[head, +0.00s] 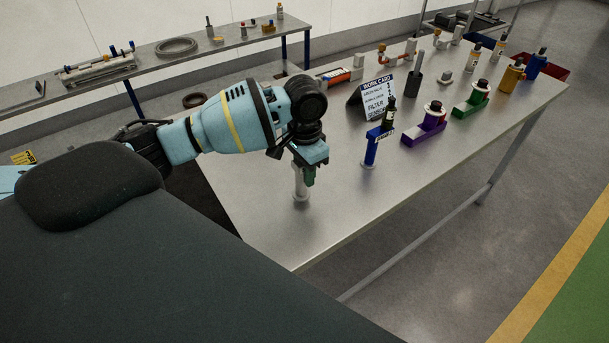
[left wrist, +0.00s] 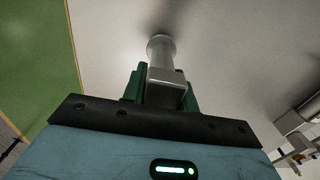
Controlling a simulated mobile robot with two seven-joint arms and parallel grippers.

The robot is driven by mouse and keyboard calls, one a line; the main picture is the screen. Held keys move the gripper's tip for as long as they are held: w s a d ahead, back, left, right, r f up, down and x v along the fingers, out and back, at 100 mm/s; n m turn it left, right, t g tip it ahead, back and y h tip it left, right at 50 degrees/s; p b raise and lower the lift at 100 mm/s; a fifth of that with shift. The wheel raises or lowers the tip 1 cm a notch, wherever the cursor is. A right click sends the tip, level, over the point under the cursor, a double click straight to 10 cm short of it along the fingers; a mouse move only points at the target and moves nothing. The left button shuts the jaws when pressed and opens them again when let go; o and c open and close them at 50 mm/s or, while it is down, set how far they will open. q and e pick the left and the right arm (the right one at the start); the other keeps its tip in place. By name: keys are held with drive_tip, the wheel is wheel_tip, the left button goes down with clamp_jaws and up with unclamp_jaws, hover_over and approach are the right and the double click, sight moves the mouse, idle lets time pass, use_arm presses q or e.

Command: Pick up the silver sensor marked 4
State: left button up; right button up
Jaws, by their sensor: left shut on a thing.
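The silver sensor (head: 299,183) stands upright near the table's front edge. Its round foot appears at or just above the table top; I cannot tell if it touches. My left gripper (head: 308,176) is shut on it, with the green fingers around its upper part. In the left wrist view the sensor (left wrist: 162,62) sticks out from between the green fingers (left wrist: 165,88), its flanged end pointing away. The mark 4 does not show. My right gripper is in neither view.
On the steel table (head: 350,205), a blue sensor-like part (head: 372,147) stands just right of the gripper. Behind are a work card (head: 374,98), a purple holder (head: 425,128) and a green holder (head: 470,104). The table's front right area is clear.

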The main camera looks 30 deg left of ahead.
use_arm(q)
drive_tip(key=shift+r, duration=0.9)
drive_tip(key=s+d+r+p, duration=0.1)
drive_tip(key=s+d, duration=0.8)
drive_tip(key=d, duration=0.4)
drive_tip(key=shift+s+r, duration=0.15)
drive_tip(key=shift+s, duration=0.2)
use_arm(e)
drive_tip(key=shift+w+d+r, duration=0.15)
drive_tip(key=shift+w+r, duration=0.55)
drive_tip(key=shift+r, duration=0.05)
